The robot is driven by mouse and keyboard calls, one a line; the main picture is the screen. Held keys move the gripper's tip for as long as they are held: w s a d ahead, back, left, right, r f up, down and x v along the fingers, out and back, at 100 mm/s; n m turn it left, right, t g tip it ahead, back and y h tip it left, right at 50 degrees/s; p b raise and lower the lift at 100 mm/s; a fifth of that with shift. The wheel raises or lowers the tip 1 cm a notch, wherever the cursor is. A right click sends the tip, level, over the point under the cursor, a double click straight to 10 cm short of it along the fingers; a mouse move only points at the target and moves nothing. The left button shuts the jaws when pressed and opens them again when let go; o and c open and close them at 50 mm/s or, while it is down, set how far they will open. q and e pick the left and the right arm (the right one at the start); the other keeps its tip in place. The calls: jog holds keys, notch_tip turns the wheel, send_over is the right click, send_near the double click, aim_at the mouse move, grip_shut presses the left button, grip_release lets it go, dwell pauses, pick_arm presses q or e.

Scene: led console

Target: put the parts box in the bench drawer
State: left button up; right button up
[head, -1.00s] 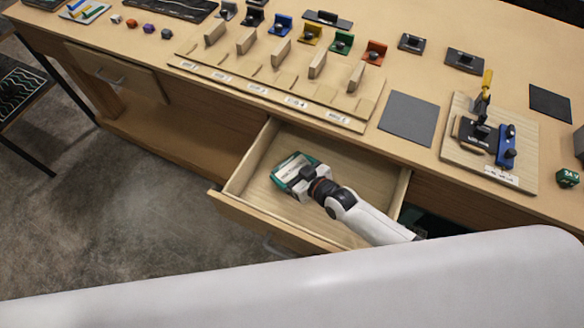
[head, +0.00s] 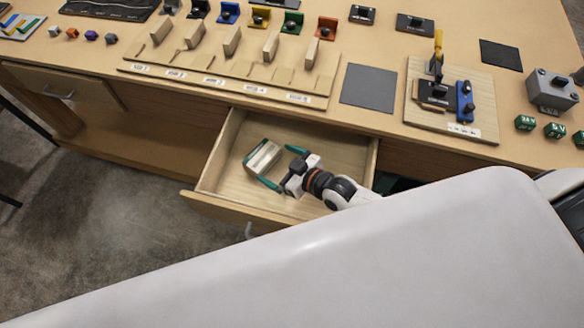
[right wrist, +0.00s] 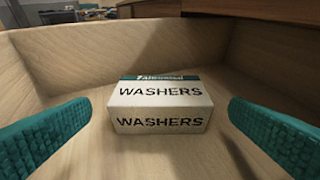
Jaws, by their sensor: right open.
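The parts box (head: 262,157) is a small white box with a dark green edge, resting on the floor of the open bench drawer (head: 330,150). In the right wrist view the box (right wrist: 160,104) reads "WASHERS" on two faces and sits upright on the wood. My right gripper (head: 282,167) is inside the drawer, just right of the box. Its teal fingers are spread wide, one on each side in the wrist view, with a gap between each finger and the box. My left gripper is not in view.
The drawer's front (head: 235,210) and side walls surround the gripper. Above it, the bench top holds a slotted wooden rack (head: 230,75), a grey mat (head: 368,88) and a clamp board (head: 455,100). A large white part of mine covers the lower right.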

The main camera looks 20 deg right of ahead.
jog(key=shift+v, duration=2.55)
